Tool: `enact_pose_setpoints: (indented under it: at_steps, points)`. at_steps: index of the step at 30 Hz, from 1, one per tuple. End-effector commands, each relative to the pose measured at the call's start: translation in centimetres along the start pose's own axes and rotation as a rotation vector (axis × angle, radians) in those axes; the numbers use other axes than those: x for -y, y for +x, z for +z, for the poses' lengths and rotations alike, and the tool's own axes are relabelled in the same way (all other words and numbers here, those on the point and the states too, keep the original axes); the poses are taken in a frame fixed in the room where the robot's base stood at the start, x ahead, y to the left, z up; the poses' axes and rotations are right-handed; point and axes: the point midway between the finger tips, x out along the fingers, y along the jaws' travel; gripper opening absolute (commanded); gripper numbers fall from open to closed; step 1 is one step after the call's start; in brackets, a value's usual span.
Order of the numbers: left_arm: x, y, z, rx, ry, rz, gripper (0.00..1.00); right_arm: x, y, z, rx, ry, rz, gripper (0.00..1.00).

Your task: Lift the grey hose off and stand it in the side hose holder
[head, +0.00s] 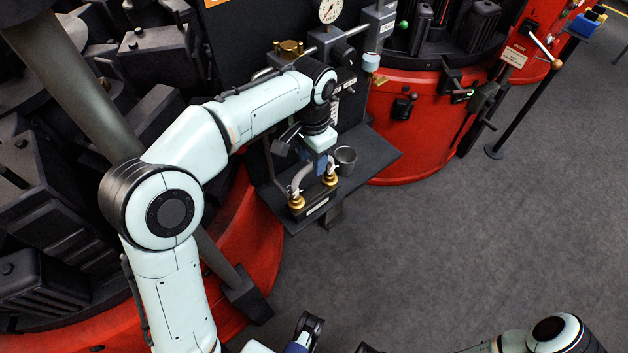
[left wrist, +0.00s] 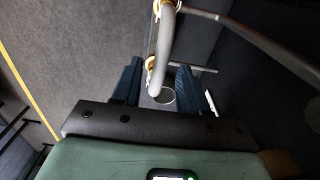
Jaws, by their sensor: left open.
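The grey hose (head: 300,178) arches over a small block with two brass fittings (head: 296,201) on the dark shelf. My left gripper (head: 318,165) points down over the block, close to the hose. In the left wrist view the gripper (left wrist: 158,85) is open and the hose (left wrist: 167,35) runs into the gap between its dark blue fingers. I see no clear contact. A grey open cup (head: 345,157), which looks like the side hose holder, stands on the shelf just right of the gripper.
The dark shelf (head: 384,158) sticks out from the machine over the grey floor (head: 430,260). A gauge (head: 330,11) and valves sit behind my left wrist. Red round machine bases (head: 415,125) stand left and right. The floor in front is clear.

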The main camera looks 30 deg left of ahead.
Motion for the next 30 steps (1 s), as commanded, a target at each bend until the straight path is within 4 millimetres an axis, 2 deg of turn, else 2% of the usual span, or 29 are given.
enact_pose_setpoints:
  at_steps: [1, 6, 14, 17, 18, 30]
  points:
    - [-0.1, 1.1, -0.1, 0.005, 0.0, 0.001, 0.43, -0.1, 0.3, -0.1, -0.003, -0.001, -0.001, 0.7]
    - [-0.1, 2.9, -0.1, 0.002, -0.001, 0.001, 0.43, -0.1, 0.6, -0.3, -0.009, -0.002, -0.002, 0.7]
    - [-0.1, 3.1, -0.1, 0.0, -0.001, 0.0, 0.43, 0.0, 0.5, -0.3, -0.01, -0.002, -0.003, 0.7]
    - [-0.1, 3.1, -0.1, 0.001, -0.001, 0.001, 0.14, 0.0, 0.5, -0.3, -0.01, -0.002, -0.003, 0.7]
    - [-0.1, 3.1, -0.1, 0.001, -0.001, 0.001, 0.01, 0.0, 0.5, -0.3, -0.01, -0.002, -0.003, 0.7]
    - [-0.1, 3.1, -0.1, 0.001, 0.0, 0.001, 0.0, 0.0, 0.6, -0.3, -0.009, -0.002, -0.003, 0.7]
